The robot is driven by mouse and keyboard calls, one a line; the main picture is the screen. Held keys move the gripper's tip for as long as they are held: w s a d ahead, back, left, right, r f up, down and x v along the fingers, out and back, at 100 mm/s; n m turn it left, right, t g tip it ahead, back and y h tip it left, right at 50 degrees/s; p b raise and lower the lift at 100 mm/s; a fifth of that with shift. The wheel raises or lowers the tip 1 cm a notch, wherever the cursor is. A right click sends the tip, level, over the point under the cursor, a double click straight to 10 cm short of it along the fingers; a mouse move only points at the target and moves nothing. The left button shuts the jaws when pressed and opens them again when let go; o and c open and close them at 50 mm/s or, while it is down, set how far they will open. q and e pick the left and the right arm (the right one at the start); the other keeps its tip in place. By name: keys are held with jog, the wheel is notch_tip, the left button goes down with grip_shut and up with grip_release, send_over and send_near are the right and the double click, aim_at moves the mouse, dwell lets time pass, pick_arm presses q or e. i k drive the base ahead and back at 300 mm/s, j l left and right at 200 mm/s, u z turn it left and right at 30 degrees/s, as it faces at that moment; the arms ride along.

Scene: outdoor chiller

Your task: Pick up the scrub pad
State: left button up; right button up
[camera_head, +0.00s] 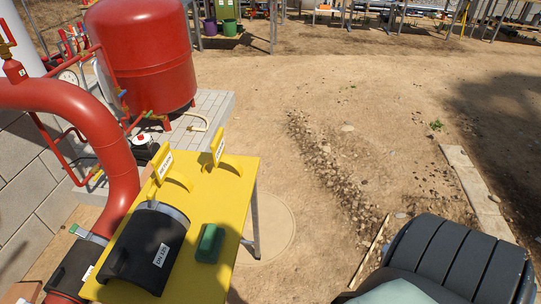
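The scrub pad is a green block (210,243) lying on the yellow table (232,205), near the table's right edge. A dark half-pipe shell (150,250) with a white "DN 125" label lies on the table to the left of the pad, with a narrow gap between them. Neither of my grippers shows in the head view, so their states cannot be seen.
Two yellow labelled brackets (218,150) stand at the table's far end. A thick red pipe (105,140) runs along the table's left side, and a red tank (145,55) stands behind. Open sandy ground (330,130) lies to the right.

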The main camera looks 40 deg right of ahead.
aim_at(209, 248)
jog(key=i+j+z, duration=0.15)
jog(key=z, duration=0.25)
jog(key=i+j+z, duration=0.1)
jog(key=z, duration=0.3)
jog(key=j+z, duration=0.4)
jog(key=k+z, duration=0.2)
jog(key=z, duration=0.3)
jog(key=k+z, duration=0.2)
jog(key=z, duration=0.3)
